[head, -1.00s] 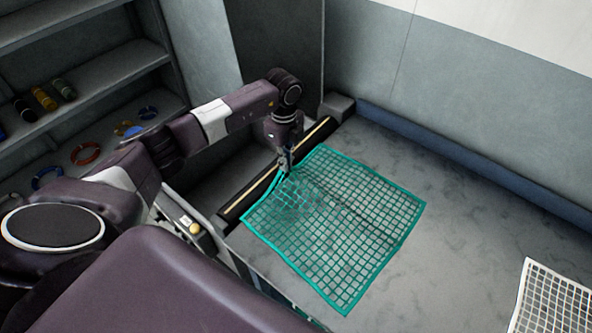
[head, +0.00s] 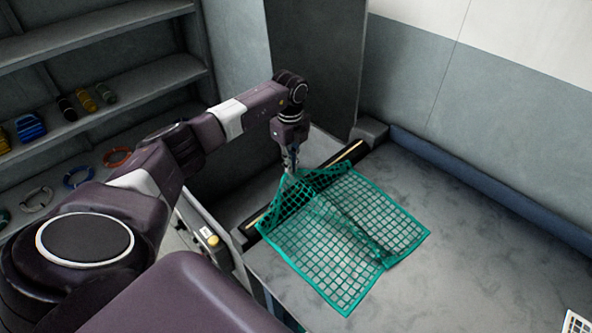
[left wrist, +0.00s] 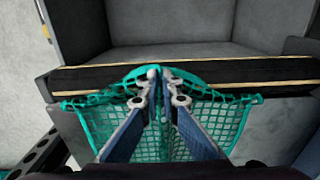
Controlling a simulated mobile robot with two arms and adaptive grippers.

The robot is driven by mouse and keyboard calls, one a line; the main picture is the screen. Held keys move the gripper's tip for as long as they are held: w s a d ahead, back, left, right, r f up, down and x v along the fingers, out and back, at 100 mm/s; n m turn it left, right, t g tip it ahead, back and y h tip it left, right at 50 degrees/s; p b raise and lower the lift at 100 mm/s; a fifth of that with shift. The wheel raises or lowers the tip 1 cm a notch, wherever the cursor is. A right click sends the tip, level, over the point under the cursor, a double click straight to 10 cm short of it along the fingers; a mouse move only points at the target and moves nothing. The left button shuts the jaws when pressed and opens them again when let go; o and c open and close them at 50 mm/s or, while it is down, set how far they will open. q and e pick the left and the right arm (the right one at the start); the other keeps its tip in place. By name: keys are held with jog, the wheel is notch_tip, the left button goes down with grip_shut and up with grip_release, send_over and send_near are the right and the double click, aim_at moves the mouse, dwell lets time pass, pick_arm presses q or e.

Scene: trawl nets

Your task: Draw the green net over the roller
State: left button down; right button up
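In the left wrist view, the gripper (left wrist: 159,75) is shut on the middle of the net's edge, and the net (left wrist: 228,112) hangs in folds on both sides of the fingers. The black roller (head: 343,161) with pale stripes runs along the table's left edge. In the left wrist view, the roller (left wrist: 220,75) lies just beyond the fingertips, and the net's raised edge overlaps it in the picture. My right gripper is not in view.
A blue strip (head: 480,185) runs along the wall side of the table (head: 470,260), which is largely clear. Shelves with coiled ropes (head: 116,157) stand at the left.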

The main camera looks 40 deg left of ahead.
pick_arm(q)
jog(key=w+a+b, duration=0.1)
jog(key=a+b, duration=0.3)
jog(key=a, duration=0.3)
notch_tip(320, 180, down, 9)
jog(key=b, duration=0.5)
jog(key=shift+a, duration=0.35)
jog(key=c, duration=1.5)
grip_release()
jog(key=shift+o, duration=0.3)
jog(key=o, duration=0.6)
